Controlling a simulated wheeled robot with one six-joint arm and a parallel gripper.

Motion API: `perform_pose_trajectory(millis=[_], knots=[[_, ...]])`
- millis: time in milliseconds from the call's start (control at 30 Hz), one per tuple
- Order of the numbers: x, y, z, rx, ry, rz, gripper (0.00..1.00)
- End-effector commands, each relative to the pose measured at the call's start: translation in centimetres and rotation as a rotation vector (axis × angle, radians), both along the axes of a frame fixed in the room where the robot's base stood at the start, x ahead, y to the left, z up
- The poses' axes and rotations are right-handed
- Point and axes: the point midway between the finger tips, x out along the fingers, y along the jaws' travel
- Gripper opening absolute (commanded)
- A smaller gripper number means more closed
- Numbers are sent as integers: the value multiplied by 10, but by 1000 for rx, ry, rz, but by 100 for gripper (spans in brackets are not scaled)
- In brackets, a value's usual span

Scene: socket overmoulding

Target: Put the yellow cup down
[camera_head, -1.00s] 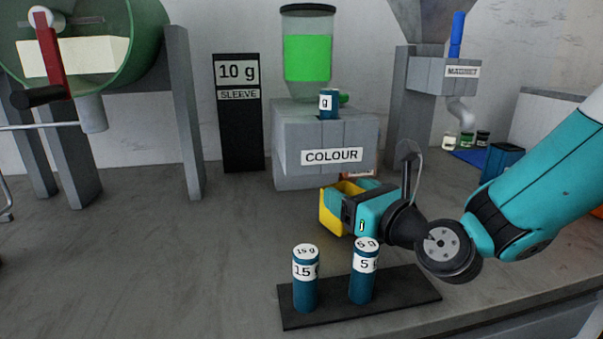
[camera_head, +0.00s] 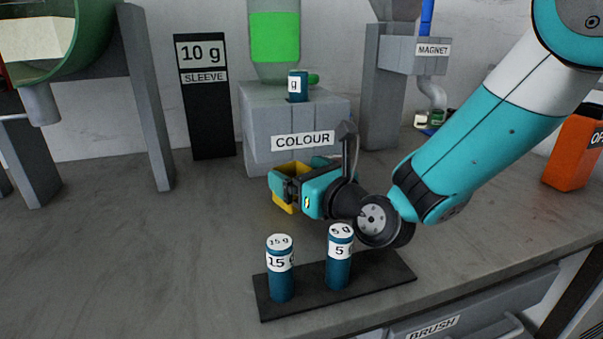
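The yellow cup (camera_head: 285,206) is low over the grey bench in front of the COLOUR unit, mostly hidden by my gripper. My gripper (camera_head: 297,176) is teal and black and comes in from the right. Its fingers look spread apart on either side of the cup, with the near finger covering much of it. The cup seems to rest on the bench, but its base and any finger contact are hard to make out.
A dark tray (camera_head: 385,280) with two blue canisters, 15 g (camera_head: 280,270) and 5 g (camera_head: 339,262), stands in front of my gripper. The COLOUR unit (camera_head: 260,115) with a blue canister (camera_head: 298,86) is behind. The bench to the left is clear.

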Motion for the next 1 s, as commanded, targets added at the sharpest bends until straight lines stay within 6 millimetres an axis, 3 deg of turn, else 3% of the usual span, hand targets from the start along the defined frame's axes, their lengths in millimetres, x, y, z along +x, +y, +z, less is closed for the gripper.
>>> perform_pose_trajectory(millis=[367,567,800,1000], knots=[[-2,-4,2,-1,1,-3,91],[-30,-28,-3,0,1,-7,91],[-79,-66,-4,2,-4,-5,91],[-87,-65,-2,-3,-15,21,91]])
